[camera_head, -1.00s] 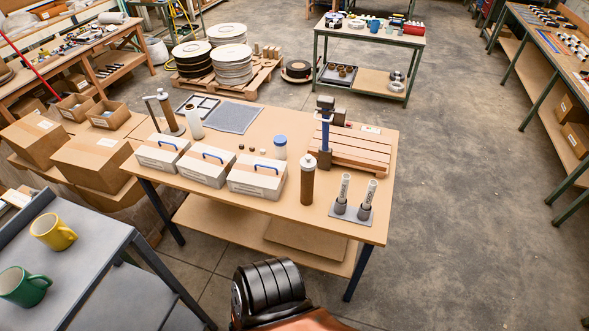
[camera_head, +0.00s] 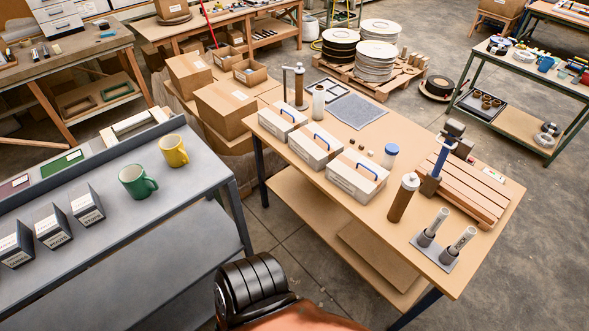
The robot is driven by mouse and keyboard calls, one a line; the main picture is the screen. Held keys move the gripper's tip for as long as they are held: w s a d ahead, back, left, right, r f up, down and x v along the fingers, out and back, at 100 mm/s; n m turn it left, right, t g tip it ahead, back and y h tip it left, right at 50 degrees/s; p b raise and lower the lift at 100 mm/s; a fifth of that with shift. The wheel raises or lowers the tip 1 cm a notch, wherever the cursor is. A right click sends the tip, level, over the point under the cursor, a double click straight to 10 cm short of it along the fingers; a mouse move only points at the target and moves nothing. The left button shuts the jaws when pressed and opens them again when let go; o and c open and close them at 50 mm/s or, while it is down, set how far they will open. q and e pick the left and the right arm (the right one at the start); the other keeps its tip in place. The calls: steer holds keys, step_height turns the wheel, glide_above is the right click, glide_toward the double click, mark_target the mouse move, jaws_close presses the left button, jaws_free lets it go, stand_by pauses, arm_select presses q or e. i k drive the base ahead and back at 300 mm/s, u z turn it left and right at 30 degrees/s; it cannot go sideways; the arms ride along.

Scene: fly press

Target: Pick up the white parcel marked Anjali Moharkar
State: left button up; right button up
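Three white boxes with blue handles stand in a row on the wooden table: the left one (camera_head: 277,124), the middle one (camera_head: 313,149) and the right one (camera_head: 350,180). Their front markings are too small to read, so I cannot tell whether any bears the name Anjali Moharkar. No gripper of mine is in view. Only a black and orange part of my own body shows at the bottom, in front of the table.
Dark grey blocks with white labels (camera_head: 52,227), a green mug (camera_head: 138,182) and a yellow mug (camera_head: 174,150) stand on the grey bench (camera_head: 130,230). A brown cylinder (camera_head: 403,198) stands right of the white boxes. Cardboard boxes (camera_head: 226,107) are behind. Floor between bench and table is open.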

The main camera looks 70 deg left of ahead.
mark_target(361, 178)
steer(key=u, duration=2.05)
